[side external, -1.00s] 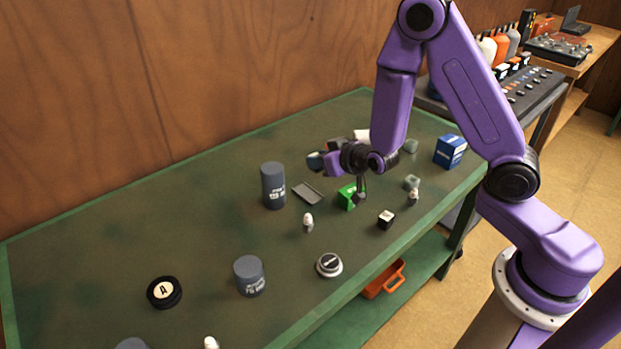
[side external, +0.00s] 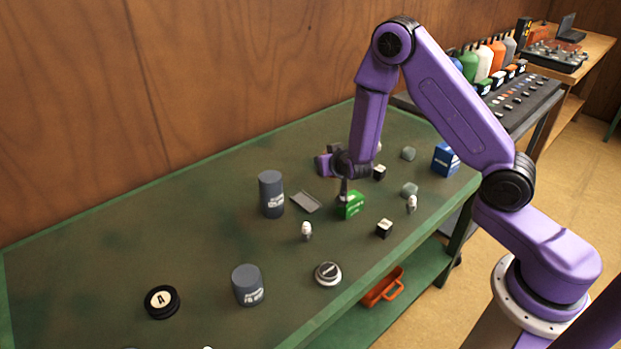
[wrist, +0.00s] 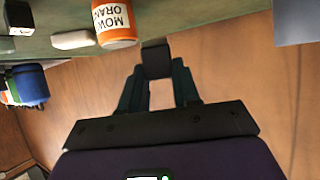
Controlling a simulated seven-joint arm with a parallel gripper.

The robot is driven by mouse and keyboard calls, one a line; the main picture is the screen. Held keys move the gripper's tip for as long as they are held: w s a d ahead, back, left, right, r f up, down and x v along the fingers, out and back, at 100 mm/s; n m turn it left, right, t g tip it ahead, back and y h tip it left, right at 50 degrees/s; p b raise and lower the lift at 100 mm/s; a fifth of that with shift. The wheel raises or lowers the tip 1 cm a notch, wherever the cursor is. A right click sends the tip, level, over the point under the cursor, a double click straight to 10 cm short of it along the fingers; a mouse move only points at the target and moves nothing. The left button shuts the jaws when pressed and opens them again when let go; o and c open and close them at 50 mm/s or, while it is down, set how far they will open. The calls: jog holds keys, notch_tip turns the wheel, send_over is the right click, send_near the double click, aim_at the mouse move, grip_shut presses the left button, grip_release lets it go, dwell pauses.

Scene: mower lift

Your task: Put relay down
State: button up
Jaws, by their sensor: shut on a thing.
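A dark block (wrist: 156,60), which looks to be the relay, sits between the fingertips of my gripper (wrist: 158,82) in the wrist view. The gripper is shut on it. The held block is too small and dark to make out clearly there.
The green table (side external: 200,240) holds a tall grey can (side external: 271,194), a grey plate (side external: 305,202), a small black box (side external: 384,228), a blue box (side external: 446,159) and a round tin (side external: 328,273). An orange can (wrist: 115,24) shows in the wrist view.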

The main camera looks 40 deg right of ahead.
jog(key=w+f, duration=0.6)
jog(key=shift+w+d+f, duration=0.2)
jog(key=shift+w+f, duration=0.1)
jog(key=shift+f, duration=1.6)
jog(key=shift+f, duration=0.1)
jog(key=o, duration=1.1)
jog(key=shift+c, duration=0.2)
